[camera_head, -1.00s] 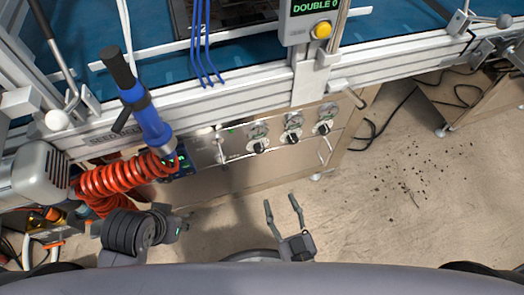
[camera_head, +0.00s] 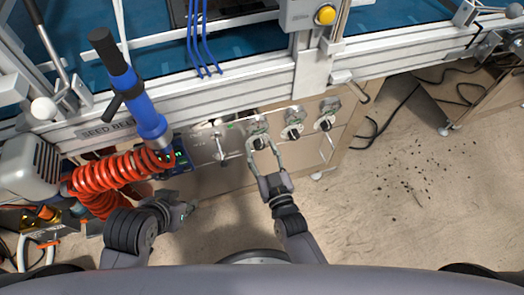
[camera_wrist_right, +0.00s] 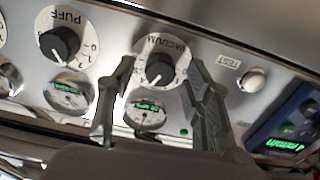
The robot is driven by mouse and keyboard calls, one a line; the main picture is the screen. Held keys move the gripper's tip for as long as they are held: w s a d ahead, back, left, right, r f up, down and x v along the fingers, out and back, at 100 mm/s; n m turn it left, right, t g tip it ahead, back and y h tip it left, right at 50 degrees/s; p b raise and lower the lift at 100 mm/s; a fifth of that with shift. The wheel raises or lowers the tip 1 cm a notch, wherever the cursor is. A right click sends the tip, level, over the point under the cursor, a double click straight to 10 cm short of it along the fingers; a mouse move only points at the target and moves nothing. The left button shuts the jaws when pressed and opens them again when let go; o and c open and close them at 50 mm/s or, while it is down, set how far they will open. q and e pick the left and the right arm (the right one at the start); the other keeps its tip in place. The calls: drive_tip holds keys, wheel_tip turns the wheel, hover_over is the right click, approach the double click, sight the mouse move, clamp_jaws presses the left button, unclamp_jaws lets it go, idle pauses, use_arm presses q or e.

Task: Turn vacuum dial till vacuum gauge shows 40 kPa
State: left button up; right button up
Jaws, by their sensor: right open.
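The vacuum dial (camera_wrist_right: 160,71) is a black knob on a white scale marked VACUUM, shown in the right wrist view. In the head view it is the leftmost knob (camera_head: 260,143) of the panel's row. My right gripper (camera_wrist_right: 159,64) is open, with one finger on each side of the dial; whether they touch it, I cannot tell. It also shows in the head view (camera_head: 263,147). The vacuum gauge (camera_wrist_right: 146,114) has a small green readout too blurred to read. My left gripper (camera_head: 184,211) hangs low at the left, away from the panel; its jaws are unclear.
The PUFF dial (camera_wrist_right: 59,45) and its gauge (camera_wrist_right: 67,95) sit beside the vacuum dial. A TEST button (camera_wrist_right: 252,81) and a blue display box (camera_wrist_right: 290,128) lie on the other side. A red coiled hose (camera_head: 115,175) hangs left.

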clamp_jaws()
idle(0.7)
